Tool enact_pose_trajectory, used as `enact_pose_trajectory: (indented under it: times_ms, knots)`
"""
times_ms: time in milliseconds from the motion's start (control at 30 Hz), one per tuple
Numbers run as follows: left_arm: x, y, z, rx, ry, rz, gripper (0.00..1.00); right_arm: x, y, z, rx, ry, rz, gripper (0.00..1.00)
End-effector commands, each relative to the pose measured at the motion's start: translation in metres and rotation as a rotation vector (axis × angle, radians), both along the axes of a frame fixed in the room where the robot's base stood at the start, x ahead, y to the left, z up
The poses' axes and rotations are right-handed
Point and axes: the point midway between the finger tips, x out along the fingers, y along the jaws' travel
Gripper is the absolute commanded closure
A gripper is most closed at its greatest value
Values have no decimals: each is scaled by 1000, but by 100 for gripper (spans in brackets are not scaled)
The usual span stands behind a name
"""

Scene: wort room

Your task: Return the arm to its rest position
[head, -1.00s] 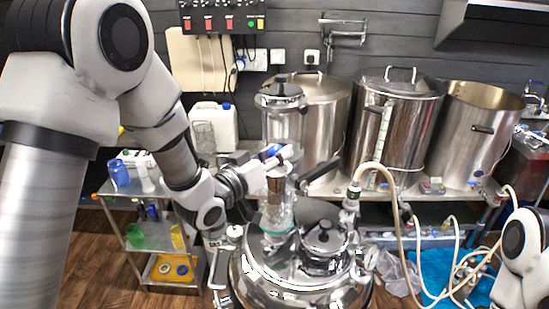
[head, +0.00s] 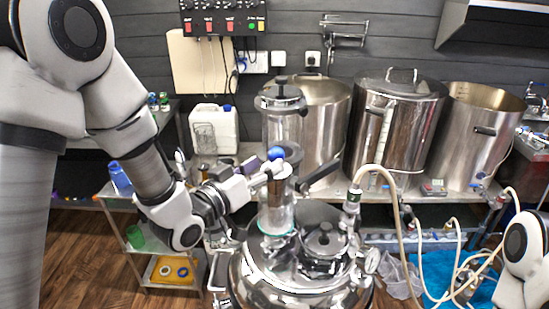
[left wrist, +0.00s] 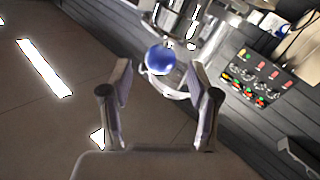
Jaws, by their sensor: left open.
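My left arm (head: 150,170) reaches in from the left, bent at the elbow. My left gripper (head: 264,174) is open beside the upper end of the glass column on the steel vessel. A blue ball (head: 276,153) shows at the top of that column, just above and beyond the fingertips. In the left wrist view the blue ball (left wrist: 160,60) appears between the spread fingers, with no finger visibly touching it. Part of my right arm (head: 525,258) shows at the right edge; its gripper is out of view.
The steel vessel (head: 255,285) with its lidded port stands below the gripper. Several steel pots (head: 395,130) stand on the bench behind. A shelf cart (head: 135,262) is under my left arm. A white canister (head: 213,130) stands behind it. Hoses (head: 400,225) hang at the right.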

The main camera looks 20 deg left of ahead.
Motion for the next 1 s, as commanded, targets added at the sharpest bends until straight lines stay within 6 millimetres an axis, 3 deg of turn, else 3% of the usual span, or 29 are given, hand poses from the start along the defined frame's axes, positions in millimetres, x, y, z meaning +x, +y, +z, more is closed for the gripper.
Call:
enact_pose_trajectory:
  times_ms: [200, 567, 667, 767, 867, 900, 1000]
  knots:
    - [-21, 8, 0, 0, 0, 0, 39, 0, 0, 0, 0, 0, 0, 60]
    - [-21, 8, -1, 2, 0, 0, 39, 0, 0, 0, 0, 0, 0, 60]
    - [-21, 8, -15, 13, 30, 5, 39, 0, 0, -3, 0, 0, 0, 60]
    - [-22, 11, -64, 50, 138, 24, 39, 0, 0, -10, 0, 0, 0, 60]
    - [-34, 17, -145, 118, 325, 53, 39, 0, 0, -22, 0, 0, 0, 60]
    - [-43, 20, -181, 149, 413, 64, 39, 0, 0, -26, 0, 0, 0, 60]
    - [-76, 28, -262, 225, 626, 81, 39, 0, 0, -36, 0, 0, 0, 60]
